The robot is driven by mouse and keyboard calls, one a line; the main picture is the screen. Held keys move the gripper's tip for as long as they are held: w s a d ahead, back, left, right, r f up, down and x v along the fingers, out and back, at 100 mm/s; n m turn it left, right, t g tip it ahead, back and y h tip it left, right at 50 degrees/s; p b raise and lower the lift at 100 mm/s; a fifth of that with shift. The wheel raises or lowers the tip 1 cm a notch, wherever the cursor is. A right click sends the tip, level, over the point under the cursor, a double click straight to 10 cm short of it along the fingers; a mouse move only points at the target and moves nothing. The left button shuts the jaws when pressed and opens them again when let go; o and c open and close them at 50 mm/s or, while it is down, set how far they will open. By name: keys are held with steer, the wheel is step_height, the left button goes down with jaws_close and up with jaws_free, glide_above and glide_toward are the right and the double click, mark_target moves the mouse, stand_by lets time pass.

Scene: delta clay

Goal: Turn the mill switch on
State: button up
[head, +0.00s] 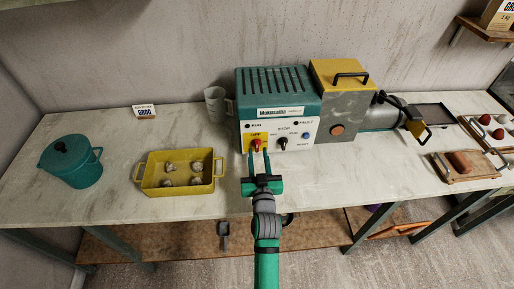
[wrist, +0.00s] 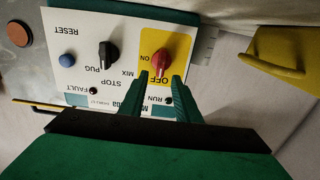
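The mill's control box (head: 278,92) is teal with a white front panel. Its red switch knob (head: 256,144) sits on a yellow patch at the panel's left, marked OFF and ON. In the upside-down wrist view the red knob (wrist: 163,60) shows close up, its handle lying roughly toward the OFF label; its exact pointer is unclear. My gripper (head: 257,165) is in front of the knob. In the wrist view my gripper (wrist: 161,77) is open, with one green fingertip on each side of the knob's lower end. Contact cannot be told.
A black selector knob (wrist: 108,52) and a blue reset button (wrist: 67,60) are beside the switch. A yellow tray (head: 180,187) with several lumps, a teal pot (head: 72,163) and a grey jug (head: 215,103) stand left. Wooden boards (head: 465,174) are at right.

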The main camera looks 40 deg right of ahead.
mark_target(257, 146)
steer(key=shift+x, duration=1.2)
steer(key=shift+w+d, duration=0.35)
steer(key=shift+w, duration=0.3)
steer(key=shift+s+d, duration=0.1)
jaws_close()
